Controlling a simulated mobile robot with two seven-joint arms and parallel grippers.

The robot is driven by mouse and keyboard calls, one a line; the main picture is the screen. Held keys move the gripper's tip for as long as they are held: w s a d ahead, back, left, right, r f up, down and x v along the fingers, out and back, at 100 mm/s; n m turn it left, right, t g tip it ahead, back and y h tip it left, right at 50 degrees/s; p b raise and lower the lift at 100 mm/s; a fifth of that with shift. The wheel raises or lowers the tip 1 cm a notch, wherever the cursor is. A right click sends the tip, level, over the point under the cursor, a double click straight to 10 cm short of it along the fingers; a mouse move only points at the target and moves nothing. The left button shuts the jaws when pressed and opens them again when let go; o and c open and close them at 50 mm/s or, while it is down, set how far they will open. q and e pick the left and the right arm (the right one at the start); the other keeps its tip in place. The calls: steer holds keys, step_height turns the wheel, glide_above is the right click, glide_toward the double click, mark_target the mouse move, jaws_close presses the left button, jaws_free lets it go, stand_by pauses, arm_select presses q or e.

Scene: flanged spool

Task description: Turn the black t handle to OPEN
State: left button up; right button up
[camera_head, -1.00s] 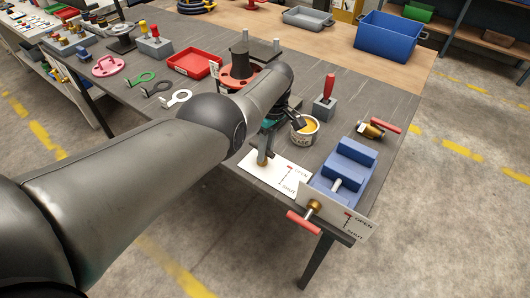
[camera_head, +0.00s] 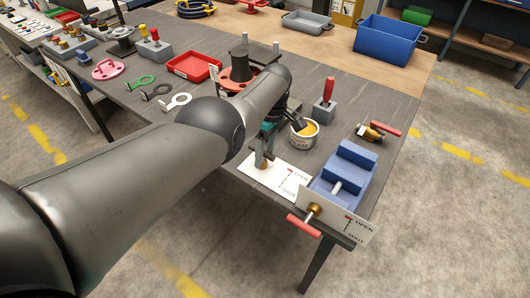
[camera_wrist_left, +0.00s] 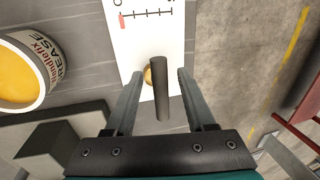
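The black T handle (camera_wrist_left: 161,90) shows in the left wrist view as a dark bar. It stands over a brass fitting (camera_wrist_left: 148,76) on a white plate (camera_wrist_left: 150,40). In the head view the plate (camera_head: 262,180) lies flat on the bench, with OPEN beside a red mark and SHUT nearer the front edge. My left gripper (camera_wrist_left: 160,76) is open, with one finger on each side of the bar and gaps showing on both sides. In the head view my left gripper (camera_head: 264,158) is above the plate and hides the handle. My right gripper is not in view.
A grease tin (camera_head: 304,133) stands close to the gripper. A blue block (camera_head: 340,175) with a red-handled valve (camera_head: 305,226) and its own OPEN/SHUT plate is to the right. A grey block with a red lever (camera_head: 326,105) and an orange flanged spool (camera_head: 238,78) are behind.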

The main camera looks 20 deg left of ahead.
arm_select(q)
steer(key=shift+r, duration=0.1)
steer(key=shift+w+r, duration=0.15)
steer(key=shift+r, duration=0.2)
step_height(320, 180, up, 14)
steer(key=w+d+p, duration=0.1)
steer(key=w+p, duration=0.1)
steer(key=p, duration=0.1)
steer(key=shift+w, duration=0.3)
